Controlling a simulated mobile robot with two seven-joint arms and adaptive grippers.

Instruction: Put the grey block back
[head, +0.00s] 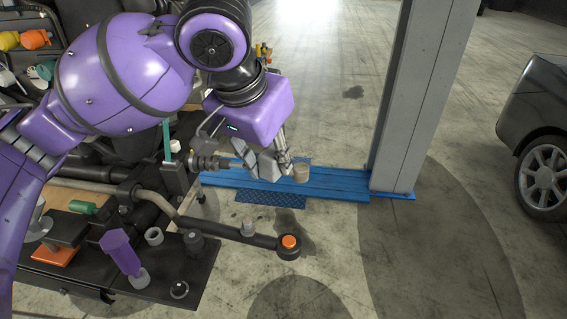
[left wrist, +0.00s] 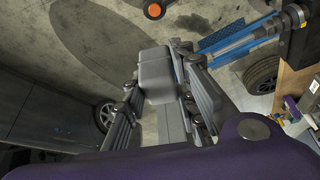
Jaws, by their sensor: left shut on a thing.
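My left gripper (head: 272,160) reaches down from the upper left in the head view, over the floor beside the blue base plate. It is shut on the grey block (left wrist: 156,74), which sits between the fingers in the left wrist view. The block is a plain light grey box with rounded edges, held clear of the floor. In the head view the block (head: 268,165) is partly hidden by the fingers and small. My right gripper is not in view.
A grey lift post (head: 420,100) stands on a blue base (head: 335,184) to the right. A black lift arm with an orange-topped pad (head: 289,243) lies in front. A dark bench (head: 160,270) with parts is at lower left. A dark car (head: 540,125) stands at right.

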